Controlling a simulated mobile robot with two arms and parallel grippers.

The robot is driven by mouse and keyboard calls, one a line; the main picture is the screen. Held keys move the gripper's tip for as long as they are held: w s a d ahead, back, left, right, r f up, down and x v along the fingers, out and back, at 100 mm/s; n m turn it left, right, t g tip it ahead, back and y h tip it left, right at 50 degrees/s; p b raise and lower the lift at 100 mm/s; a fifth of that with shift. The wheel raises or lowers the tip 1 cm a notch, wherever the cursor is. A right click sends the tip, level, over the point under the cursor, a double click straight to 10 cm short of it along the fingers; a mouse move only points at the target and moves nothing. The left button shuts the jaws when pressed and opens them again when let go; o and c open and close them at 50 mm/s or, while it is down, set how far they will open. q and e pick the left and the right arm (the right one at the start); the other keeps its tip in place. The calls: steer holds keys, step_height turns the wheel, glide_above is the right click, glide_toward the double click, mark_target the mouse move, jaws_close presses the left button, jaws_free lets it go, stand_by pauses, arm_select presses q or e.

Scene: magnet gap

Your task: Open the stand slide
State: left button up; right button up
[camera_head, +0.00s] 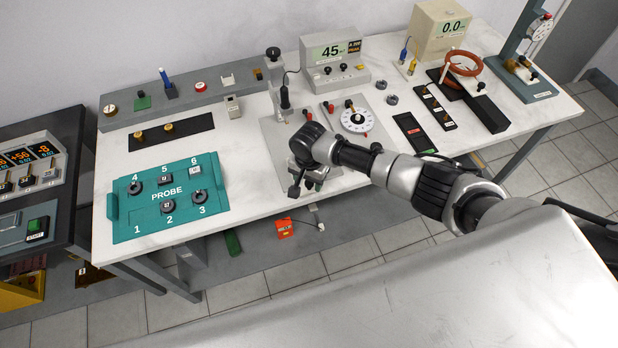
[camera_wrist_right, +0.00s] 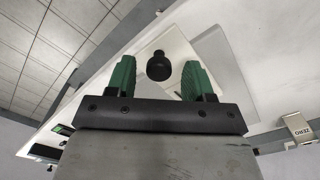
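The stand has a grey base plate (camera_head: 270,134) on the white table and an upright column (camera_head: 275,80) with a dark knob on top. A dark probe-like part (camera_head: 285,98) hangs beside the column. My right gripper (camera_head: 306,184) is over the front of the base plate and hides part of it. In the right wrist view its two green fingers (camera_wrist_right: 158,80) are apart. A round black knob (camera_wrist_right: 158,66) shows between them, in front of a pale plate. I cannot tell whether the fingers touch it. My left gripper is not in view.
A teal PROBE tray (camera_head: 150,211) lies to the left. A dial plate (camera_head: 354,118) and a meter (camera_head: 336,58) stand close by the stand. A small labelled block (camera_wrist_right: 299,127) shows in the right wrist view. Dark trays (camera_head: 413,131) lie to the right.

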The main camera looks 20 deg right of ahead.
steer(key=shift+w+r, duration=0.1)
steer(key=shift+r, duration=0.15)
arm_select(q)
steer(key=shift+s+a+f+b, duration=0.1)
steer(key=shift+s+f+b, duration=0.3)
arm_select(e)
step_height(320, 180, up, 10)
steer(key=shift+r, duration=0.15)
